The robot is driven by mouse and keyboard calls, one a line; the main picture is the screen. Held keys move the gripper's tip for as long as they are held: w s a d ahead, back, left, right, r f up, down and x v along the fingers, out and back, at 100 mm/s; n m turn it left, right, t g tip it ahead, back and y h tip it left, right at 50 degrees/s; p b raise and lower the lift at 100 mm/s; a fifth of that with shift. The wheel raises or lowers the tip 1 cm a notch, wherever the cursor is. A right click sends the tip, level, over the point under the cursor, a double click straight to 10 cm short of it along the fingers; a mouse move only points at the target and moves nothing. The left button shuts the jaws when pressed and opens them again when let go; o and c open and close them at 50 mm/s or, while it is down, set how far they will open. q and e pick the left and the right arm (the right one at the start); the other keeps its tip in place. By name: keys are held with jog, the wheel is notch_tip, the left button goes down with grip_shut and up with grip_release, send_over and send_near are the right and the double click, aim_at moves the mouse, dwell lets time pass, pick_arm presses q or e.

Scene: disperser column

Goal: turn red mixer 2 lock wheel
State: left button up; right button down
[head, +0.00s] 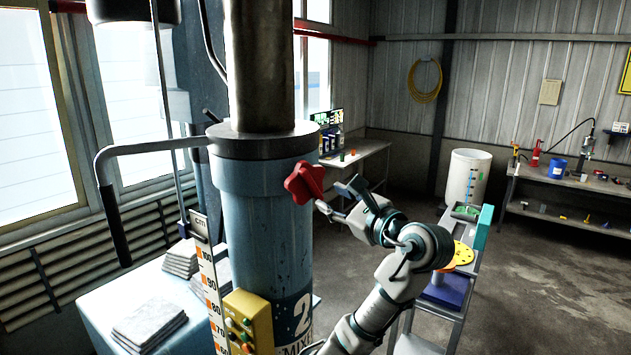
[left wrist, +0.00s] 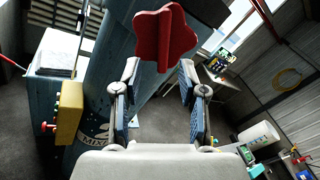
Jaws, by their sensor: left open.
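The red lock wheel (head: 305,183) is a lobed knob on the upper right side of the blue mixer 2 column (head: 262,225), just below its grey collar. My left gripper (head: 331,197) is just right of the wheel, with its fingers pointing toward it. In the left wrist view the wheel (left wrist: 164,38) stands beyond the fingertips, its lower edge between them. The left gripper (left wrist: 159,72) is open and nothing is clamped in it. I cannot tell whether a fingertip touches the wheel. My right gripper is not in view.
A bent handle (head: 110,190) sticks out left of the column. A trolley (head: 470,270) with a yellow disc stands right of my arm. Floor is free at the right.

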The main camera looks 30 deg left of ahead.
aim_at(314, 187)
pick_arm(q)
jog(key=p+x, duration=0.1)
jog(key=x, duration=0.4)
jog(key=shift+r, duration=0.15)
jog(key=shift+w+a+p, duration=0.1)
jog(key=shift+w+p, duration=0.2)
jog(key=shift+p, duration=0.05)
jog(key=shift+w+a, duration=0.1)
jog(key=shift+w, duration=0.2)
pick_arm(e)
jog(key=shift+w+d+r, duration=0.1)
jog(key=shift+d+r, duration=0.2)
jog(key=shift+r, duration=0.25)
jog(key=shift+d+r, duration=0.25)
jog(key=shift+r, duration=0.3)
pick_arm(q)
jog(key=shift+a, duration=0.1)
jog(key=shift+a, duration=0.45)
jog(key=shift+c, duration=1.2)
jog(key=shift+a, duration=0.25)
grip_shut()
jog(key=shift+d, duration=0.1)
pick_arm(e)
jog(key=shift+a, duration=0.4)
